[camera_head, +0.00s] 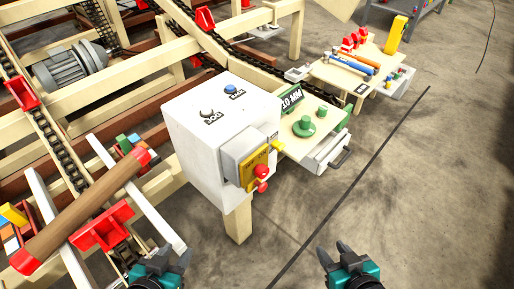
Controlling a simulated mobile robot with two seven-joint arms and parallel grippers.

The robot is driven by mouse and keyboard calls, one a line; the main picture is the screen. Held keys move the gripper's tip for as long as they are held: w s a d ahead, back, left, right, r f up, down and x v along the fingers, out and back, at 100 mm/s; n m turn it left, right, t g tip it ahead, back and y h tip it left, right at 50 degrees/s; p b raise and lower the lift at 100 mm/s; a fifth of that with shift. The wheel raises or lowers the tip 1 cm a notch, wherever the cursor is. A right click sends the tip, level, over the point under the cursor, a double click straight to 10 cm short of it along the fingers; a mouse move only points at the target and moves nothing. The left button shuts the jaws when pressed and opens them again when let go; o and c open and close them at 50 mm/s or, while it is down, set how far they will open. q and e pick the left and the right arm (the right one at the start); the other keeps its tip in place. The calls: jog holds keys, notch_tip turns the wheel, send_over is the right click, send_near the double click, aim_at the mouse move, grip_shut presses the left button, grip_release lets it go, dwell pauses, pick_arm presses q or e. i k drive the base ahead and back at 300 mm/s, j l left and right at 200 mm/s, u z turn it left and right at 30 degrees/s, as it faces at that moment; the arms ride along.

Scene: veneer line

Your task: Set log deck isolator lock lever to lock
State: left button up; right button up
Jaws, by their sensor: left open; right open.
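The log deck isolator appears to be the grey box with a yellow plate (256,167) on the side of a white control cabinet (190,140). A red lever or knob (262,172) sticks out at the plate's lower right, and a small yellow piece (277,146) shows at its upper right. The lettering on the plate is too small to read. My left gripper (163,257) is open and empty at the bottom edge, below the cabinet. My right gripper (336,254) is open and empty at the bottom, right of and below the isolator. Neither touches anything.
A log (85,212) lies across red cradles at left. The floor at right is clear.

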aim_at(278, 146)
jog(key=i+l+u, duration=0.1)
jog(key=u, duration=0.25)
jog(key=l+u, duration=0.2)
jog(key=u, duration=0.15)
jog(key=i+l+u, duration=0.1)
jog(key=u, duration=0.25)
jog(key=l+u, duration=0.25)
jog(key=l, duration=0.25)
jog(key=l+u, duration=0.25)
jog(key=l, duration=0.25)
jog(key=l+u, duration=0.15)
jog(key=l, duration=0.5)
jog(key=k+l+u, duration=0.15)
jog(key=l, duration=0.45)
jog(key=l+u, duration=0.15)
jog(key=l, duration=0.45)
jog(key=k+l, duration=0.1)
jog(key=l, duration=0.3)
jog(key=k+l, duration=0.1)
jog(key=l, duration=0.7)
jog(key=k+l, duration=0.15)
jog(key=l, duration=0.25)
jog(key=k+l, duration=0.1)
jog(key=l, duration=0.3)
jog(key=j, duration=0.15)
jog(key=i+u, duration=0.05)
